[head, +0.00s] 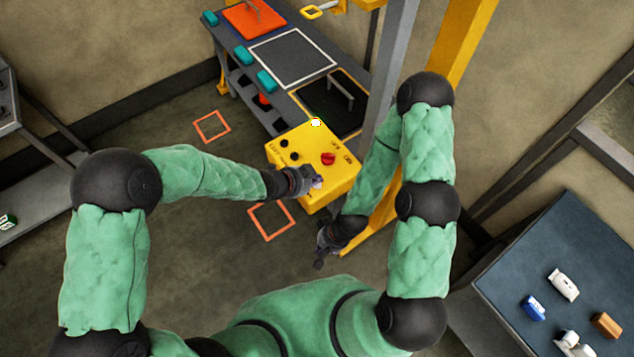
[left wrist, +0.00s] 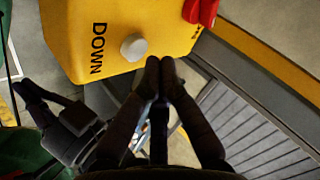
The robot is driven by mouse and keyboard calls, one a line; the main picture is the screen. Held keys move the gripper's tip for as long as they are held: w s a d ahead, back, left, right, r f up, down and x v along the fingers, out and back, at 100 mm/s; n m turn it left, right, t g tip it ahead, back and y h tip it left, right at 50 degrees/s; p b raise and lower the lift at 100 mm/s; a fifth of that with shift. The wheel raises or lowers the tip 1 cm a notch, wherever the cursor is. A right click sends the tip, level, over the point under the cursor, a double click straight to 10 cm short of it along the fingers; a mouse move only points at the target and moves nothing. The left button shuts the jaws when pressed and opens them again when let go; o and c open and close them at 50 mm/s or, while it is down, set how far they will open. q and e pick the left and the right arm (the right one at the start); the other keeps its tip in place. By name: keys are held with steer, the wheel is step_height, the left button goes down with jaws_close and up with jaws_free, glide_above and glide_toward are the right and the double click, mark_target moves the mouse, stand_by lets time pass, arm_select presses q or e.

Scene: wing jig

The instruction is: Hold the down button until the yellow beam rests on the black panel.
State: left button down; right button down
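The yellow control box (head: 308,150) stands at the centre of the head view. In the left wrist view, its face (left wrist: 75,25) carries the word DOWN beside a white round button (left wrist: 133,47). My left gripper (head: 314,183) is at the box's near edge. In the left wrist view its fingertips (left wrist: 160,64) are together, close beside the button; I cannot tell whether they touch it. My right gripper (head: 321,258) hangs below the box, its fingers too small to judge. The black panel (head: 318,112) lies on the grey bench. A yellow beam part (head: 368,4) shows at the top edge, mostly out of view.
The box also has a red knob (head: 328,158) and black buttons (head: 294,156). A grey post (head: 388,60) and a yellow post (head: 463,45) rise on the right. A blue-topped table (head: 540,250) with small objects stands at right.

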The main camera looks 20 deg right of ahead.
mark_target(316, 186)
arm_select(q)
steer(key=shift+f+b, duration=0.45)
steer(key=shift+f+b, duration=0.4)
stand_by(0.6)
stand_by(3.0)
steer(key=shift+r+p, duration=0.75)
steer(key=shift+r, duration=0.15)
steer(key=shift+r+p, duration=2.1)
steer(key=shift+r, duration=0.35)
